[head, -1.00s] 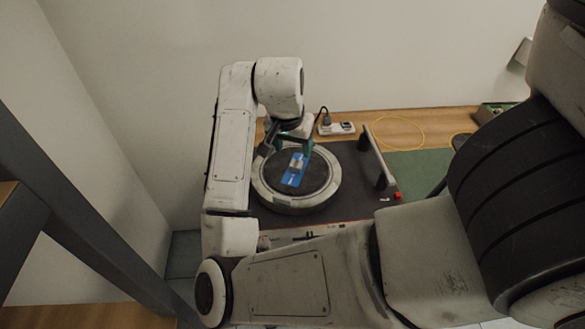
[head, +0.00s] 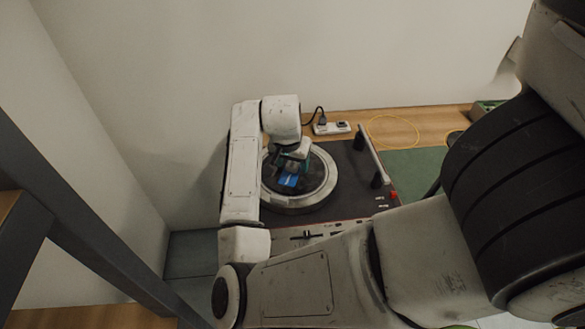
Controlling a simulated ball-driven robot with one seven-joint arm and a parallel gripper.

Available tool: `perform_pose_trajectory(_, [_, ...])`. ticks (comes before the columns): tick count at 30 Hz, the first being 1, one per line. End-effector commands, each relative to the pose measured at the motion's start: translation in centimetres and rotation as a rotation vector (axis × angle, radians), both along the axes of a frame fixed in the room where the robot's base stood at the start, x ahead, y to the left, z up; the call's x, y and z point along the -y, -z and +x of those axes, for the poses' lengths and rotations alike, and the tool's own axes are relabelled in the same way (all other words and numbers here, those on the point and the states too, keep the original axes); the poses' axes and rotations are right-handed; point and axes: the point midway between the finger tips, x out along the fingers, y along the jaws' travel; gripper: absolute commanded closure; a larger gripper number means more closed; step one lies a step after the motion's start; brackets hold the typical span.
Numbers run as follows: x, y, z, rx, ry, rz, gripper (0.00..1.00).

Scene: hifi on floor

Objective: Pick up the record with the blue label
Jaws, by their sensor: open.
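The dark record with the blue label (head: 288,180) lies on the round platter of a turntable (head: 338,205), in the middle of the head view. The platter has a pale rim (head: 310,199). My gripper (head: 287,171) is open and points down just above the blue label, near the record's middle. It hides part of the label and the far side of the record. I cannot tell whether the fingertips touch the record.
A tonearm-like bar (head: 372,157) stands right of the platter, with a red button (head: 393,195) near it. Behind are a power strip (head: 332,127) and a yellow cable loop (head: 395,130). A green mat (head: 415,165) lies to the right. White walls close off the back and left.

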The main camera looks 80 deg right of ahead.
Motion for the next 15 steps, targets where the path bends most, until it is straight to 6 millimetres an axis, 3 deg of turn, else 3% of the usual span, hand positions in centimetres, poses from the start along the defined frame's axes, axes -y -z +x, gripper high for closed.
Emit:
perform_pose_trajectory(2, [-0.01,-0.02,0.0,0.0,0.0,0.0,0.38])
perform_pose_trajectory(15, [-0.01,-0.06,0.0,0.0,0.0,0.0,0.8])
